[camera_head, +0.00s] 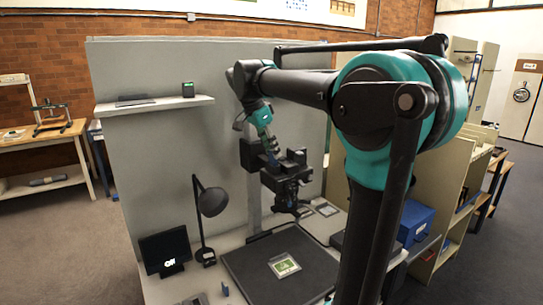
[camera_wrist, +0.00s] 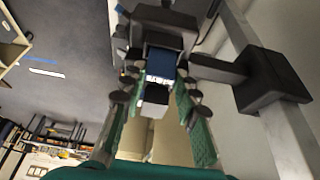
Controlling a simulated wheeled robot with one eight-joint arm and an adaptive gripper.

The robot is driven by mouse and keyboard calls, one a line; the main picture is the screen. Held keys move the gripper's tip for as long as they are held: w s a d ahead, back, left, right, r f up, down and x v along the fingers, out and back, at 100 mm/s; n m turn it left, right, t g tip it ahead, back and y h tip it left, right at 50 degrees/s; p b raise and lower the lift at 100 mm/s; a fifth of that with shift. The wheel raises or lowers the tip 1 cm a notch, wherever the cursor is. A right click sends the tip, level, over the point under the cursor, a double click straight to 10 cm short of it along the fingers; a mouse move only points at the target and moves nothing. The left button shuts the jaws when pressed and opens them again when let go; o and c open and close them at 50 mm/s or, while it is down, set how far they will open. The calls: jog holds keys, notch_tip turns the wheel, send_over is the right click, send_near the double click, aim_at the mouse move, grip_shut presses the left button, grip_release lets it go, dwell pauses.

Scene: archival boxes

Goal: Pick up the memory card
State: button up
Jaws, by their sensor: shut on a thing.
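In the wrist view, my gripper (camera_wrist: 156,80) is shut, with a small flat blue piece (camera_wrist: 162,63) between its fingers. It appears to be the memory card, but no label can be read. In the head view, my gripper (camera_head: 288,204) hangs above the back of the desk, and the piece in it is too small to make out. A flat sleeve with a green and white insert (camera_head: 285,266) lies on the dark mat (camera_head: 250,270), apart from my gripper.
A black desk lamp (camera_head: 212,202) and a small monitor (camera_head: 164,251) stand left of the mat. A wall shelf (camera_head: 155,106) holds small items. A blue box (camera_head: 415,222) is at right. Grey panels close off the back of the desk.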

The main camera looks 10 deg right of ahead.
notch_tip(320, 180, up, 18)
dwell(0.3)
